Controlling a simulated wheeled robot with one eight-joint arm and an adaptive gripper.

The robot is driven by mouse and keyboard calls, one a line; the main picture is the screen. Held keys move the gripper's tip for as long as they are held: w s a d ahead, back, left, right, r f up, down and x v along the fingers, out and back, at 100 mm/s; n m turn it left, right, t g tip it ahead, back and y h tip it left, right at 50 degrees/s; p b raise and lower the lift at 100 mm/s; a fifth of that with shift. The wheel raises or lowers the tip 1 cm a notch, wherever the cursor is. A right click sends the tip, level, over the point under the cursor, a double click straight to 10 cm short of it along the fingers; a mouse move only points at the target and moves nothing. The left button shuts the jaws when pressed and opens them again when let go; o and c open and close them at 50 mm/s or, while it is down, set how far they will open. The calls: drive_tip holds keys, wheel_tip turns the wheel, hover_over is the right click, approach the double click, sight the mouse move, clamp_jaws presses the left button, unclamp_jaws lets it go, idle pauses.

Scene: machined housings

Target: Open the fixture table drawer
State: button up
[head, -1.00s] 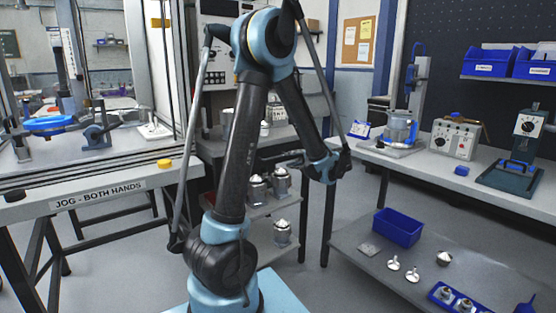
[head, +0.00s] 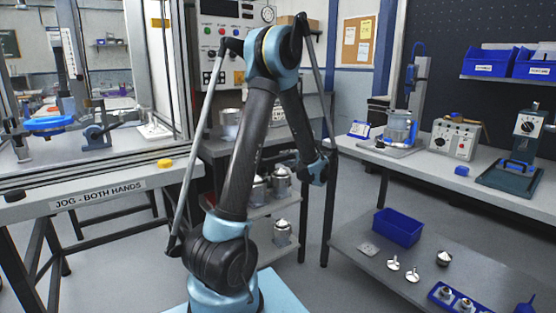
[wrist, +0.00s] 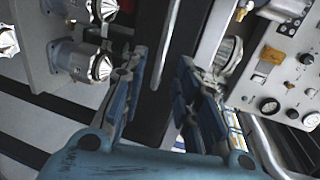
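The fixture table's dark front (wrist: 143,35) runs up the middle of the wrist view, which looks turned on its side. A slim pale metal bar (wrist: 167,45), which looks like the drawer's handle, stands along it. My gripper (wrist: 160,68) is open, with one blue-and-dark finger on each side of the bar's line. The bar appears beyond the fingertips; I cannot tell whether they touch it. In the head view, my gripper (head: 319,168) is at the table's front, and my arm hides much of the drawer. The drawer looks shut, though its gap is not clear.
Housings (wrist: 85,60) stand on the shelf below; another metal part (wrist: 228,55) is on the table top. A control panel (wrist: 285,75) rises behind. A workbench (head: 455,180) with a lower shelf and blue bin (head: 398,227) is at right. A press bench (head: 95,190) is at left.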

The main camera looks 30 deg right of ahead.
sight(270, 155)
drive_tip(key=x, duration=0.6)
drive_tip(key=shift+w+a+f, duration=0.1)
drive_tip(key=shift+w, duration=0.2)
clamp_jaws()
